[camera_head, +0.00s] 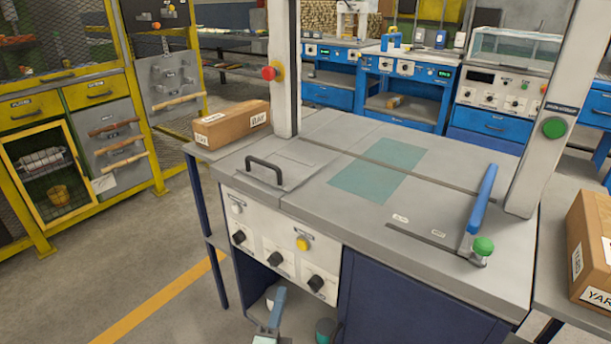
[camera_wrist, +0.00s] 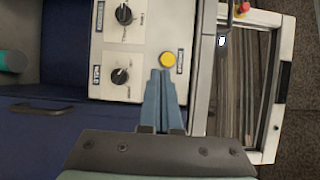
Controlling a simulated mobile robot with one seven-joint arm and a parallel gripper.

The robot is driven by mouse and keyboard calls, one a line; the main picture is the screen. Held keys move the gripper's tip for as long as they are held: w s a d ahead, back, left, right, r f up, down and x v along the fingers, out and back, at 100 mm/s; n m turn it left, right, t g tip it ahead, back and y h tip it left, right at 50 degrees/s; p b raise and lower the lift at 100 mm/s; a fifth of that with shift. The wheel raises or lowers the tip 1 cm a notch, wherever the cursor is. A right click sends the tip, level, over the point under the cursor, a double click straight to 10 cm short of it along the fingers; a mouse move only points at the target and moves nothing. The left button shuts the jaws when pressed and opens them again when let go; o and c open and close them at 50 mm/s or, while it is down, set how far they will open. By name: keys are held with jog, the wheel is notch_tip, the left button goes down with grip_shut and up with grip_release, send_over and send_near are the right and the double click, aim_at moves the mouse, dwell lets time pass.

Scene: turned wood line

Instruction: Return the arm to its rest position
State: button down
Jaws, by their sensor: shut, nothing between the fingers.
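My gripper (camera_head: 280,292) shows at the bottom of the head view, in front of the machine's control panel and below its knobs. In the wrist view the blue-grey fingers (camera_wrist: 160,74) are together with nothing between them. Their tips appear just beside the yellow button (camera_wrist: 168,59); whether they touch the panel cannot be told. Most of my arm is out of view.
The white control panel (camera_head: 272,243) has black knobs and a yellow button (camera_head: 302,243). Above it are a grey worktop with a black handle (camera_head: 265,168) and a blue lever (camera_head: 483,200). Cardboard boxes stand left (camera_head: 231,124) and right (camera_head: 592,250). Floor at left is clear.

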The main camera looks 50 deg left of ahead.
jog(key=w+d+r+n+t, duration=0.2)
jog(key=w+d+r+n, duration=0.15)
jog(key=r, duration=0.75)
jog(key=w+d+r+n+t, duration=0.2)
jog(key=w+d+r, duration=0.25)
jog(key=r, duration=0.65)
jog(key=w+d+r+n+t, duration=0.25)
jog(key=w+d+r, duration=0.2)
jog(key=r, duration=0.55)
jog(key=s+d+r+n+t+h, duration=0.1)
jog(key=s+d+r+t+h, duration=0.4)
jog(key=d+r, duration=0.8)
jog(key=s+d+r+n+t+h, duration=0.1)
jog(key=s+d+r+t+h, duration=0.1)
jog(key=s+d+r+h, duration=0.8)
jog(key=w+d+r+y+p, duration=0.1)
jog(key=r+p, duration=1.2)
jog(key=r, duration=0.1)
jog(key=w+d+r+y+p, duration=0.1)
jog(key=w+r+y+p, duration=0.1)
jog(key=r+p, duration=1.1)
jog(key=shift+w+d+r, duration=0.15)
jog(key=shift+d+r, duration=0.25)
jog(key=shift+r, duration=0.3)
